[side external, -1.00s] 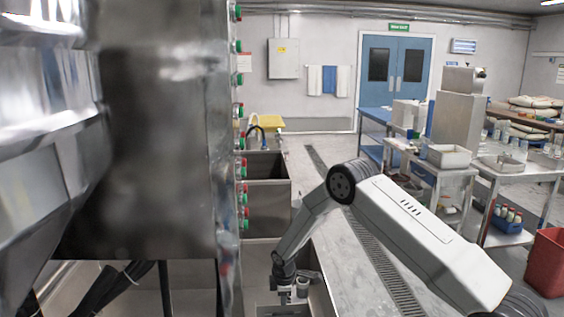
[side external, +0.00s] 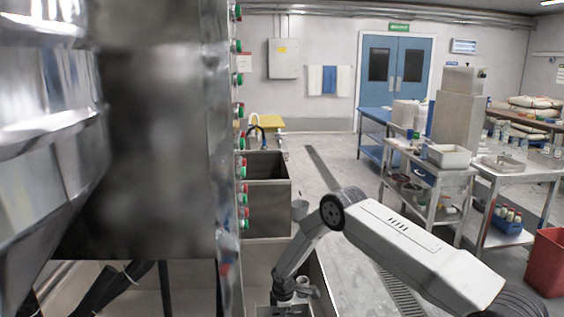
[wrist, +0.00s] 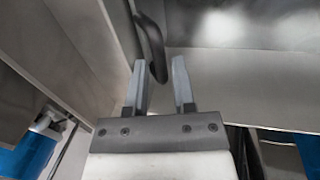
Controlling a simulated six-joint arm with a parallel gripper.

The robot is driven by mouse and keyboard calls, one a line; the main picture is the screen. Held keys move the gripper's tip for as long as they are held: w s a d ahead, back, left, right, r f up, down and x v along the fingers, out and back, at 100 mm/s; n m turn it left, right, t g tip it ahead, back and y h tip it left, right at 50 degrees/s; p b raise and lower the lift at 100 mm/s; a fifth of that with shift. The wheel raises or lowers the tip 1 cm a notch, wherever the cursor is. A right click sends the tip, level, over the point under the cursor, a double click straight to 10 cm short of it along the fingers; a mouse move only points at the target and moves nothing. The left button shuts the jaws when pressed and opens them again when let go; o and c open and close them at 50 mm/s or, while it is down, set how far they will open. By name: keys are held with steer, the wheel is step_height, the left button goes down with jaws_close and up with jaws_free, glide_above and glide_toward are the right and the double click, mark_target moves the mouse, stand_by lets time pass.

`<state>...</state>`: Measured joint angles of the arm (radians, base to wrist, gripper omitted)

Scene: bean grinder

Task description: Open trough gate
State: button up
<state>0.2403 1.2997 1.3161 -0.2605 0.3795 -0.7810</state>
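My gripper (wrist: 158,64) is open in the wrist view, with two grey fingers apart. A dark curved handle (wrist: 151,40) hangs from the top of that view, and its lower end lies between the fingertips. I cannot tell whether it touches a finger. A bare metal panel (wrist: 235,90) is beyond the fingers at the right; I cannot tell whether it is the trough gate. In the side external view my wrist is low inside a steel trough (side external: 258,262), and the fingers are not clear there.
A tall steel machine (side external: 160,150) with green and red buttons stands close on the left. A deeper steel bin (side external: 266,208) lies behind the trough. In the wrist view, a metal wall (wrist: 75,45) is on the left and blue parts (wrist: 28,155) are at the bottom left.

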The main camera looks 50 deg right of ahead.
jaws_close()
stand_by(1.4)
